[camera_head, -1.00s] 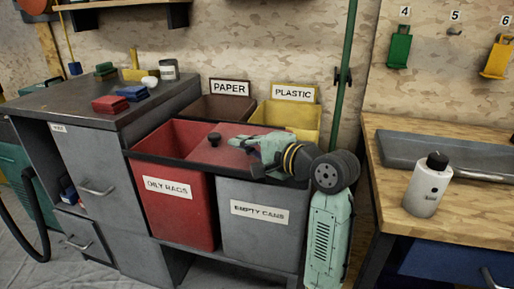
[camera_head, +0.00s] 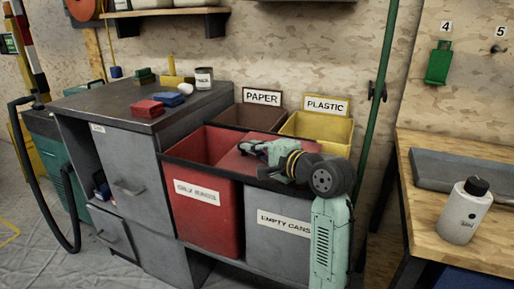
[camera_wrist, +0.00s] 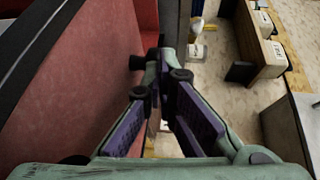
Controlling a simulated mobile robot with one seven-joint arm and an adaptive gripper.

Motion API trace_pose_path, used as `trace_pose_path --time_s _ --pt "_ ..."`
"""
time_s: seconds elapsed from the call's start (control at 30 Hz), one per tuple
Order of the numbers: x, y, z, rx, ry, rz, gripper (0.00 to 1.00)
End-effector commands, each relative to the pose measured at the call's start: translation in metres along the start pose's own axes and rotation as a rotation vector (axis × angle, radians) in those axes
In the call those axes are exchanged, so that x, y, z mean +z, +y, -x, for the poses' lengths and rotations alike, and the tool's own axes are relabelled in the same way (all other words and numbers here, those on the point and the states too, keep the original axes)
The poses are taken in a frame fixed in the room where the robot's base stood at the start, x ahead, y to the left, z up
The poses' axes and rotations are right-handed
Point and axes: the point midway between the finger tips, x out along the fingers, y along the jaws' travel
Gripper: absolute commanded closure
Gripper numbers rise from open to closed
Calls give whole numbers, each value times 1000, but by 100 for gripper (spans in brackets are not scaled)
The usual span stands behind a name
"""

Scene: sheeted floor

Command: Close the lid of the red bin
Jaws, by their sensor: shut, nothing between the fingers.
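The red bin (camera_head: 207,216), labelled OILY RAGS, stands upright with the left part of its top open. Its flat red lid (camera_head: 232,162) sits to the right, partly over the grey bin, and looks like a sliding panel. My gripper (camera_head: 246,147) is shut and empty, low over the lid, with its tips toward the left. In the wrist view, its fingertips (camera_wrist: 160,75) are close to a black knob (camera_wrist: 137,62) beside red surfaces; I cannot tell whether they touch it. My gripper hides the knob in the head view.
The grey EMPTY CANS bin (camera_head: 279,228) adjoins on the right. Behind are the brown PAPER bin (camera_head: 250,117) and yellow PLASTIC bin (camera_head: 318,127). A grey cabinet (camera_head: 110,108) stands left. A green pole (camera_head: 382,100) rises behind my arm. A workbench (camera_head: 420,210) with a white bottle (camera_head: 464,212) stands right.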

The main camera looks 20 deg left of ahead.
Motion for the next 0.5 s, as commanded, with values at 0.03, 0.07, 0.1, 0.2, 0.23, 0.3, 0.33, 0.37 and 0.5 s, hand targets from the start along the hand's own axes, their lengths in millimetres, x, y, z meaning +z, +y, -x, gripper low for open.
trace_pose_path --time_s 0.03,0.07,0.1,0.2,0.23,0.3,0.33,0.37,0.5 --pt "5 -4 -7 2 -5 -1 100" --pt "8 -6 -12 2 -6 -1 100" --pt "12 -8 -19 2 -7 0 100" --pt "24 -12 -41 3 -9 -2 100" --pt "28 -13 -48 4 -9 -1 100" --pt "37 -16 -65 3 -9 -2 100" --pt "40 -17 -73 3 -8 -2 100" --pt "44 -18 -80 4 -9 -2 100" --pt "60 -22 -111 3 -7 -1 100"
